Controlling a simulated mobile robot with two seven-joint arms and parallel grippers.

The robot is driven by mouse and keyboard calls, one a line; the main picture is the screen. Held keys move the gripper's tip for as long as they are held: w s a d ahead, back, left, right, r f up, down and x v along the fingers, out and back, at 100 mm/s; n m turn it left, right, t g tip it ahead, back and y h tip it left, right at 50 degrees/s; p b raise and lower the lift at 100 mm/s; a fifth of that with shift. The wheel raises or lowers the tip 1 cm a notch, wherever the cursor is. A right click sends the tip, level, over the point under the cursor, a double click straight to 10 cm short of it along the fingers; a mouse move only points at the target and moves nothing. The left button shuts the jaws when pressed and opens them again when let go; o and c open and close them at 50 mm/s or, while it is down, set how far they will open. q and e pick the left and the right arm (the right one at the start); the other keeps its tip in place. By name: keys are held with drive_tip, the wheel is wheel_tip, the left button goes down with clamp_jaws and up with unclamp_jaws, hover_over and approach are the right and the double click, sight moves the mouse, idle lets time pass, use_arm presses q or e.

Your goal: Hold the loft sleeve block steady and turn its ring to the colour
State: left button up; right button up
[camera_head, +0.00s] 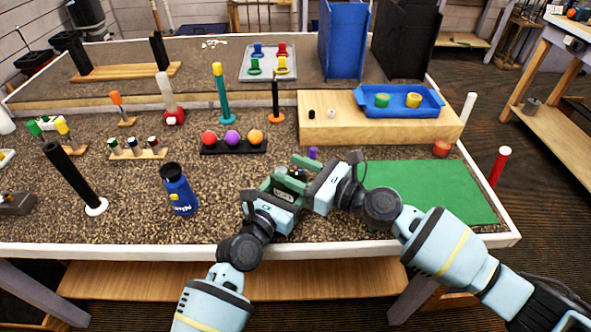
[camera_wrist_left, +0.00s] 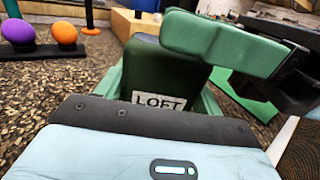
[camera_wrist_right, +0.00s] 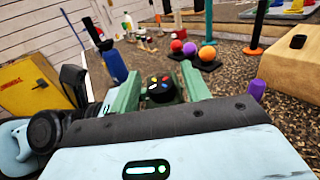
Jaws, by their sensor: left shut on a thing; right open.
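The loft sleeve block is a dark green block with a white LOFT label (camera_wrist_left: 160,102), seen close up in the left wrist view. My left gripper (camera_head: 282,185) is shut on it near the front of the table. A dark ring (camera_wrist_right: 160,86) with coloured dots, red, yellow, green and blue among them, shows in the right wrist view. My right gripper (camera_head: 309,168) is open, its green fingers on either side of the ring; I cannot tell whether they touch it. In the left wrist view a right finger (camera_wrist_left: 220,42) hides part of the block's top.
A green mat (camera_head: 430,190) lies to the right. A blue bottle (camera_head: 179,190) stands to the left. A rack with red, purple and orange balls (camera_head: 233,148) and a wooden platform (camera_head: 345,126) are behind. A small purple piece (camera_head: 312,153) stands close behind my grippers.

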drive_tip(key=shift+c, duration=0.4)
drive_tip(key=c, duration=0.9)
drive_tip(key=shift+n+g+y, duration=0.3)
drive_tip(key=shift+g, duration=0.1)
drive_tip(key=n+g+y, duration=0.1)
drive_tip(key=n+g, duration=0.1)
drive_tip(key=g, duration=0.1)
drive_tip(key=n+g+y, duration=0.1)
drive_tip(key=n+g, duration=0.1)
drive_tip(key=g, duration=0.1)
drive_tip(key=shift+w, duration=0.1)
drive_tip(key=shift+n+g, duration=1.8)
drive_tip(key=shift+g, duration=1)
drive_tip(key=shift+n+g, duration=0.4)
drive_tip(key=shift+g, duration=0.2)
drive_tip(key=shift+w+d+n+g, duration=0.15)
drive_tip(key=shift+n+g, duration=0.25)
drive_tip(key=shift+g, duration=0.2)
drive_tip(key=shift+s+f+n+g+h, duration=0.1)
drive_tip(key=shift+s+n+g+h, duration=0.2)
drive_tip(key=shift+g, duration=0.1)
